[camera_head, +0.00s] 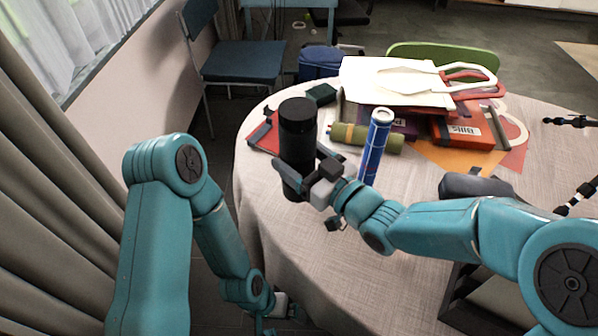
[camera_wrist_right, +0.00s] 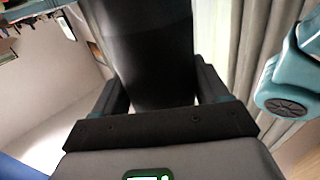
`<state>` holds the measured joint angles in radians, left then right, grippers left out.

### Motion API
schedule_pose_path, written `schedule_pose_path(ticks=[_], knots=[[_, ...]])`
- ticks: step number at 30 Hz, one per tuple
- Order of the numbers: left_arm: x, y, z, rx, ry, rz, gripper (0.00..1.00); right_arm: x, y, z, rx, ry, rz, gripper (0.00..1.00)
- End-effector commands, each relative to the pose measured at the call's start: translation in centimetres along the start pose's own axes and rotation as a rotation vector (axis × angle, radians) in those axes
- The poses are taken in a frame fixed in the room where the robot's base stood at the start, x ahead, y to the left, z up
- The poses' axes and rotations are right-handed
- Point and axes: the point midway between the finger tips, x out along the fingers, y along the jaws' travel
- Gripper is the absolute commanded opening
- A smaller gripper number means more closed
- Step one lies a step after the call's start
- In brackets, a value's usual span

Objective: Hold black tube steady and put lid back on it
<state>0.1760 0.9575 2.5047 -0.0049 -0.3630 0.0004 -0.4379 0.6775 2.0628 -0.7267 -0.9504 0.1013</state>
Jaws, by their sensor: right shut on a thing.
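The black tube (camera_head: 298,155) stands upright near the left edge of the round table. Its upper part (camera_head: 297,115) is slightly wider, like a lid sitting on the body; I cannot tell how firmly it is seated. My right gripper (camera_head: 302,170) is shut around the tube's lower half, coming from the right. In the right wrist view the tube (camera_wrist_right: 150,50) fills the space between the two dark fingers. My left gripper (camera_head: 280,306) hangs low beside the table edge, away from the tube, and its jaws are too small and hidden to read.
A blue can-like tube (camera_head: 375,147) stands just right of my right gripper. Behind lie an olive roll (camera_head: 366,137), a red book (camera_head: 264,135), a white bag (camera_head: 395,82) and an orange box (camera_head: 463,130). The tablecloth (camera_head: 262,190) is bare at the front left.

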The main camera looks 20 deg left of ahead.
Motion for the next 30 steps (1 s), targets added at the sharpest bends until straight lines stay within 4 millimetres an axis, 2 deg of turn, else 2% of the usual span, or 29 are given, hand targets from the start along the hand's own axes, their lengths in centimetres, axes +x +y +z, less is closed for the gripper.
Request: schedule_pose_path(ticks=[7, 16, 28, 29, 30], knots=[[0.0, 0.0, 0.0, 0.0, 0.0, 0.0, 0.96, 0.0, 0.0, 0.1, 0.0, 0.002, 0.0, 0.0], [0.6, -0.2, 0.0, 0.0, 0.0, 0.0, 0.96, 0.0, 0.0, 4.2, 0.001, 0.0, 0.001, 0.0], [1.1, -0.4, 0.0, 0.0, 0.0, 0.0, 0.96, 0.0, 0.0, 4.5, -0.001, 0.002, 0.0, 0.0], [0.9, -0.3, 0.0, 0.0, 0.0, 0.0, 0.96, 0.0, 0.0, 4.5, 0.0, -0.001, 0.0, 0.81], [0.9, -0.3, 0.0, 0.0, 0.0, 0.0, 0.96, 0.0, 0.0, 4.5, 0.0, -0.001, 0.0, 0.94]])
